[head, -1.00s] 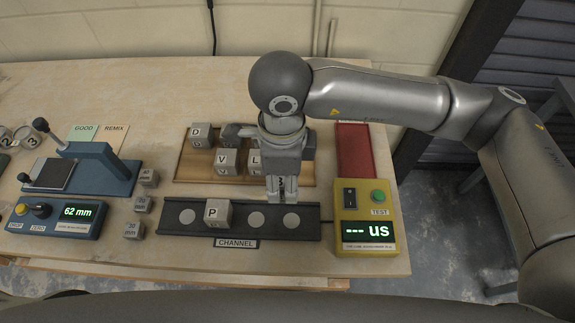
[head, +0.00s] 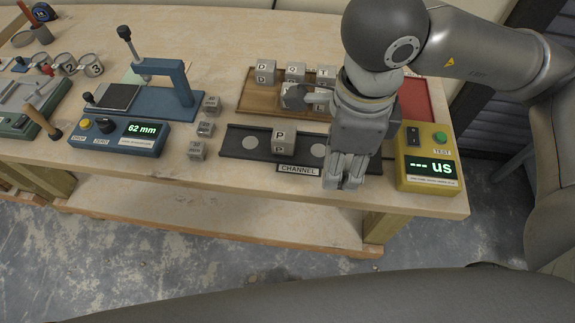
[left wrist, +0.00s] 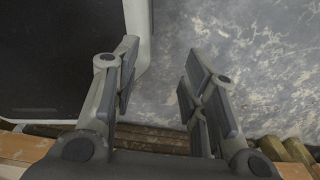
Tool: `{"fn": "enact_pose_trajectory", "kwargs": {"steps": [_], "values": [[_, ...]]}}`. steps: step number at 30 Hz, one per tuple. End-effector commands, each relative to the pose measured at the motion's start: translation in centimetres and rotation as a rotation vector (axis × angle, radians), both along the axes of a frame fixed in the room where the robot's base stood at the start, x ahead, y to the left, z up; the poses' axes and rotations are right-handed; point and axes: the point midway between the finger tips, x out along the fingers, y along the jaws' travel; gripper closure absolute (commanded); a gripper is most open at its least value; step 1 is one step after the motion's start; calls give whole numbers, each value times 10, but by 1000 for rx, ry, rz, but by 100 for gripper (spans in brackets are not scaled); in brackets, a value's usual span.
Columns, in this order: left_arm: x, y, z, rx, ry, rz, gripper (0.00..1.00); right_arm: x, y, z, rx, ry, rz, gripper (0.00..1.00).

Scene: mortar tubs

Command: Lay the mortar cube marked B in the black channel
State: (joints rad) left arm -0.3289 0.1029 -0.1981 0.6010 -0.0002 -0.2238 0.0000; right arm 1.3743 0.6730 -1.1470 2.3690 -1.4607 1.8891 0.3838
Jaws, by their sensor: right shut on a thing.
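The black channel (head: 229,150) lies near the front edge of the bench. A cube marked P (head: 284,136) sits in it, with a bare pale disc on each side. My right gripper (head: 343,184) points down over the channel's right part and overlaps its front edge in the picture. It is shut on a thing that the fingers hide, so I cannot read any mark. No cube marked B can be read. My left gripper (left wrist: 160,75) is open and empty in the left wrist view, above the floor.
A wooden tray (head: 262,106) with several marked cubes stands behind the channel, partly hidden by my right arm. A yellow tester (head: 428,170) stands at right, beside a red panel (head: 414,100). Small spacer blocks (head: 205,128) and a blue gauge (head: 116,137) reading 62 mm stand left.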

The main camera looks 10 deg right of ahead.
Motion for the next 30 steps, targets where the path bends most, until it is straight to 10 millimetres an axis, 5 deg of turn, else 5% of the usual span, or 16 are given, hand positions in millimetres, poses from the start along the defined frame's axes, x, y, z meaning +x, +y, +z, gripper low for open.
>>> {"fn": "enact_pose_trajectory", "kwargs": {"steps": [4, 10, 21, 30], "values": [[27, -16, 5, -21, -41, 5, 60, 14, -5, -4, 0, 1, -13, 88], [52, -32, 20, -42, -79, 7, 60, 60, -7, -23, 0, 2, -13, 88], [29, -21, 36, -26, -43, 3, 60, 124, -10, -80, -2, 1, -8, 88], [27, -18, 44, -23, -39, 3, 60, 139, -11, -102, -2, 1, -6, 88]]}}
